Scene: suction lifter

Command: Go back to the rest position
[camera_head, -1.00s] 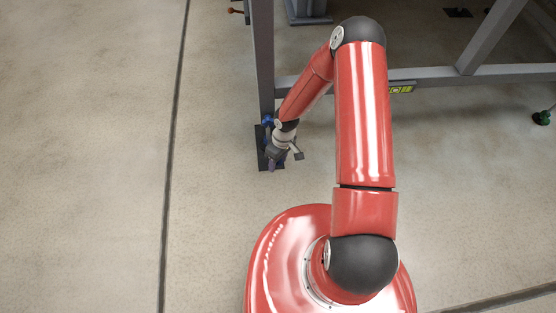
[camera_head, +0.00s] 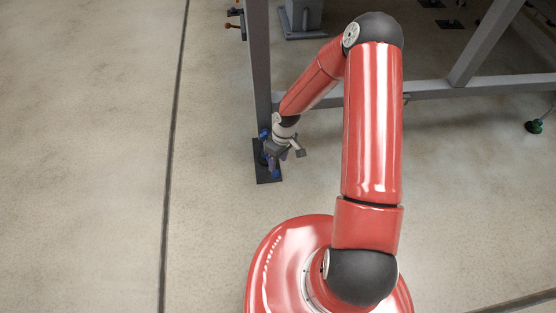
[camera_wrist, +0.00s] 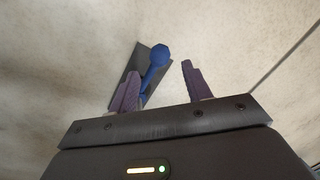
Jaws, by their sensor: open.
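My gripper (camera_head: 274,160) is at the end of my red arm, low beside the foot of a grey frame post. In the wrist view its two purple fingers (camera_wrist: 158,70) are spread apart with nothing clamped between them. Blue also shows by the gripper in the head view (camera_head: 263,135).
A dark foot plate (camera_head: 268,177) lies on the floor under the gripper. The grey post (camera_head: 258,70) and crossbar (camera_head: 440,88) stand behind my arm. An orange-tipped handle (camera_head: 230,25) sticks out left of the post. The concrete floor to the left is clear.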

